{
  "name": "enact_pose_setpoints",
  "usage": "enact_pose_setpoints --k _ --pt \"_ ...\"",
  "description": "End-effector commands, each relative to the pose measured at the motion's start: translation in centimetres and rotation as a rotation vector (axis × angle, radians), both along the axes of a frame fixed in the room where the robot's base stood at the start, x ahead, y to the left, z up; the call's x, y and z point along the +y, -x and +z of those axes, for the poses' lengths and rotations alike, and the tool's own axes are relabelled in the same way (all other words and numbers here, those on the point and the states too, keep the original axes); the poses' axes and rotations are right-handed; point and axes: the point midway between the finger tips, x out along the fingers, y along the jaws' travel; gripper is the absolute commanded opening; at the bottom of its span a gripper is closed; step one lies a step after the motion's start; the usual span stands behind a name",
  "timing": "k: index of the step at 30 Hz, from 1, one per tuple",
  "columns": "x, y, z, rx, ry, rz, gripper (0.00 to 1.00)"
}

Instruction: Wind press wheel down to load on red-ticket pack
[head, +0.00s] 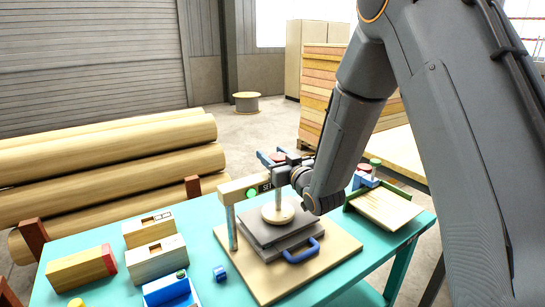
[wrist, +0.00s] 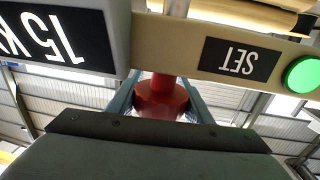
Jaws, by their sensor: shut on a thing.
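The press stands on a wooden board (head: 290,277) on the teal table. Its cream crossbeam (head: 238,187) carries a SET label, also seen upside down in the wrist view (wrist: 238,60), and a green lamp (wrist: 302,75). A dark panel (wrist: 55,32) reads "15 k", partly cut off. The round press foot (head: 278,213) appears to rest on a grey plate stack (head: 262,232) with a blue handle (head: 301,252). My gripper (wrist: 160,95) is shut on the red knob (wrist: 161,98) above the crossbeam. The wheel is mostly hidden. No red ticket is visible in the press.
Left of the press are a wooden block with a red end (head: 82,269), wooden boxes (head: 155,258) and a blue tray (head: 170,291). A small blue piece (head: 220,273) lies nearer the press. A wooden tray (head: 385,210) stands right.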

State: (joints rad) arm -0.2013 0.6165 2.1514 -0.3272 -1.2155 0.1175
Motion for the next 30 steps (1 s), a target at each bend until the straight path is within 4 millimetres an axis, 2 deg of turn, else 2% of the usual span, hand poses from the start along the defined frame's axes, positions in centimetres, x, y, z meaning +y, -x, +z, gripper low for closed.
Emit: enact_pose_setpoints --k 2,3,6,17,30 --pt "0.0 0.1 0.0 0.000 0.001 0.001 0.24" --pt "0.0 0.1 0.0 0.000 0.001 0.001 0.49" --pt "0.0 0.0 0.0 0.000 0.001 0.001 0.65" --pt "-0.2 0.4 0.0 0.000 0.000 0.001 0.65" --pt "-3.3 5.9 -0.1 0.001 0.000 0.000 0.65"
